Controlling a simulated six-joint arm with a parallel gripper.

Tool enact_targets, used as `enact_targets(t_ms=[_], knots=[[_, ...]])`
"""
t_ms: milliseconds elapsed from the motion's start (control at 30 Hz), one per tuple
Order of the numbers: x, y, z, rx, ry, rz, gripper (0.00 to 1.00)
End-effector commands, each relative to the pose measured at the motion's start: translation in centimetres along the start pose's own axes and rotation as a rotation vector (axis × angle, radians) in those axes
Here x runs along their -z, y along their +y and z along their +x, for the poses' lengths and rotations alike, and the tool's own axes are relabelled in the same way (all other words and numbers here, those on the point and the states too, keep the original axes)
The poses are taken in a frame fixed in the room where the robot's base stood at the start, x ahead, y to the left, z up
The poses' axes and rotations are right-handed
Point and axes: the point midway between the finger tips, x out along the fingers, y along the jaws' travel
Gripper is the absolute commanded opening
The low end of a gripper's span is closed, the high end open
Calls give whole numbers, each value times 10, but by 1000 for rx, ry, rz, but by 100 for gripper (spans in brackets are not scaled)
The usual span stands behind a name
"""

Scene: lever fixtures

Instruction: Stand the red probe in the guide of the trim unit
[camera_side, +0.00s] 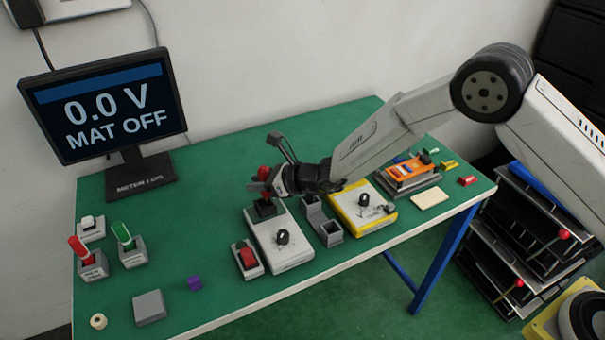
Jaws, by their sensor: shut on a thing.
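My gripper (272,184) is near the middle of the table, shut on a red piece that looks like the red probe (264,172). Its red shows above and below the jaws; the jaws hide its middle. It stands roughly upright over a dark guide block (265,209) at the back of a white unit (289,254) with a black knob. I cannot tell whether its lower end is inside the guide. A yellow-edged unit (361,224) with a similar knob lies to the right. No label shows which is the trim unit.
Red (77,247) and green (122,233) handles lean in grey blocks at left. A red switch (247,256) and grey double holder (325,226) flank the white unit. A monitor (106,108) reads "0.0 V MAT OFF". An orange meter (408,171) is at right.

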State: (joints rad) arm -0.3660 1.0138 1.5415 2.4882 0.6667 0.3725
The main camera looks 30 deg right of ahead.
Motion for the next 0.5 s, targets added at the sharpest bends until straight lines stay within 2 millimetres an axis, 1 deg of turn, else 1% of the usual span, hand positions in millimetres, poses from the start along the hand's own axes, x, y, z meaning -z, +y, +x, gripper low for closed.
enact_targets(t_ms=[333, 433, 500], knots=[[3, -1, 5, 0, 1, 0, 0], [8, -2, 10, 0, 2, 1, 0], [16, -2, 13, 0, 2, 1, 0]])
